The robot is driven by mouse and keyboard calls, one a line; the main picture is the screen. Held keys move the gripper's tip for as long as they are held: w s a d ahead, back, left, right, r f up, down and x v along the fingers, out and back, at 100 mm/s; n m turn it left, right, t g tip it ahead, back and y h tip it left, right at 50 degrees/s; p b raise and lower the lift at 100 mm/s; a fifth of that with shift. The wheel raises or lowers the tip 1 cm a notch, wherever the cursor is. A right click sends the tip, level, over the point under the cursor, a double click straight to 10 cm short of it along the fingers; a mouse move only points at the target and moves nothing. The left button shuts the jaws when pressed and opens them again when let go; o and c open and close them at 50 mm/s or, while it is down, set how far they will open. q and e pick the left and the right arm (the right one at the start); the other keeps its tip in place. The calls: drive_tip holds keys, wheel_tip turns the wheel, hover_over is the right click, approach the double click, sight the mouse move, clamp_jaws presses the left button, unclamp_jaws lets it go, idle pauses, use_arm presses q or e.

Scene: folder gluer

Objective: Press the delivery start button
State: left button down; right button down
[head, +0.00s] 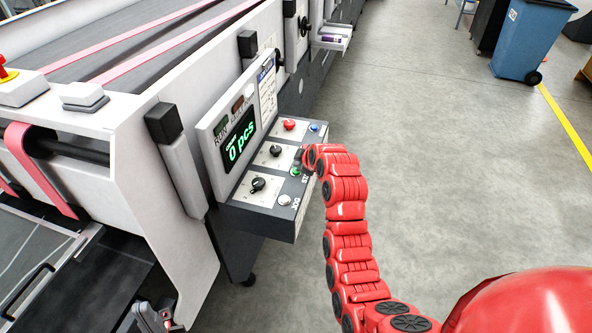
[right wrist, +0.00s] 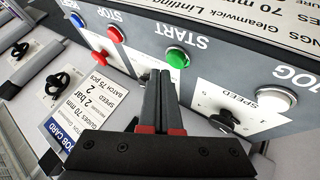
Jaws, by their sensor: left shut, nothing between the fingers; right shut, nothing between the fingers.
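The green button labelled START (right wrist: 177,57) is on the front face of the control box in the right wrist view. It also shows in the head view (head: 295,171), partly covered by my right gripper (head: 301,156). In the right wrist view my right gripper (right wrist: 160,76) is shut and empty, its tips just beside the green button. I cannot tell whether they touch the panel. My left gripper (head: 156,318) is shut and empty at the bottom left of the head view, away from the control box.
Around it are a red STOP button (right wrist: 115,35), a blue button (right wrist: 77,20), a white JOG button (right wrist: 277,98) and black knobs (head: 258,184). A display (head: 239,141) reads 0 pcs. The floor to the right is clear up to a blue bin (head: 530,40).

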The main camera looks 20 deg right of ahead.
idle(0.5)
drive_tip(key=shift+f+b, duration=0.45)
drive_tip(key=shift+b, duration=0.3)
